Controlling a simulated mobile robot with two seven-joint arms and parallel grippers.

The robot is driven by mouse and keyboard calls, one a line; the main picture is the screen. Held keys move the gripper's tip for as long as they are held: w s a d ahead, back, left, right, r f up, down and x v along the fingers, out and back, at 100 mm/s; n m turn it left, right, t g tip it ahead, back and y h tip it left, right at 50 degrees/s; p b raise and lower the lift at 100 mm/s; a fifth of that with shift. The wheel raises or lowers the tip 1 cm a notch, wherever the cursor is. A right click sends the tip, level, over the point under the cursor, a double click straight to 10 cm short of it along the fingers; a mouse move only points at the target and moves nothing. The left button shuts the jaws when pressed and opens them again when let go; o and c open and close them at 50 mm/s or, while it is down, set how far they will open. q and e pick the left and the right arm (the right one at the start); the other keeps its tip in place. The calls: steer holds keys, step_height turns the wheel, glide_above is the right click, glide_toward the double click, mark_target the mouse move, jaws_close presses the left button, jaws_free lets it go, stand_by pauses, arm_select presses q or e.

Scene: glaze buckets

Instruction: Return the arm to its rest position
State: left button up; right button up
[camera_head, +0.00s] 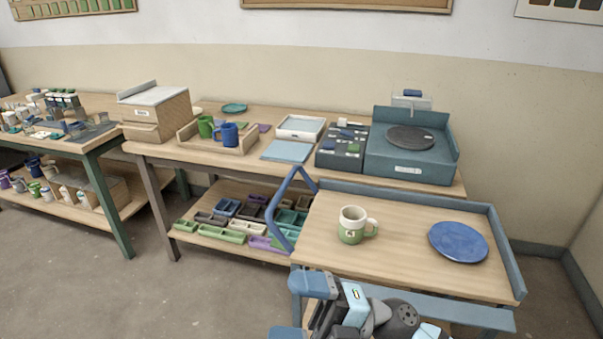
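One of my arms shows at the bottom edge, just in front of the cart; it appears to be the right one. Its gripper end (316,309) is dark with blue parts and cut off by the frame, so I cannot tell whether it is open or shut. No held object is visible there. My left gripper is not in view. A white and green mug (352,226) stands upright on the cart top, its handle to the right. A blue round plate (458,242) lies flat to its right. The arm is apart from both.
The wooden cart (400,276) has a raised blue-grey edge and a blue handle (282,208) at its left. Behind it, a workbench (225,161) holds a tray (245,142) with green and blue mugs, boxes and a dark turntable (411,138). Floor at left is clear.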

steer(key=w+d+f+m+t+h, duration=0.3)
steer(key=d+f+m+t+h, duration=0.2)
steer(key=m+t, duration=0.6)
steer(key=w+d+f+m+t+h, duration=0.2)
steer(key=d+f+m+t+h, duration=0.35)
steer(key=m+t, duration=0.55)
steer(key=s+d+f+m+g+h, duration=0.4)
steer(key=s+f+m, duration=0.1)
steer(key=f, duration=0.4)
steer(key=s+d+f+m+g+h, duration=0.4)
steer(key=s+d+f+m+g, duration=0.1)
steer(key=f, duration=0.4)
arm_select(q)
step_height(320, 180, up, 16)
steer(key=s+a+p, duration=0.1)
steer(key=p, duration=2.1)
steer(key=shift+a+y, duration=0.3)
arm_select(e)
step_height(320, 180, up, 15)
steer(key=s+d, duration=0.1)
steer(key=s, duration=0.1)
steer(key=shift+d+r, duration=0.15)
steer(key=shift+r, duration=0.05)
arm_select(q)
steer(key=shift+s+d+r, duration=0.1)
arm_select(e)
steer(key=shift+c, duration=0.5)
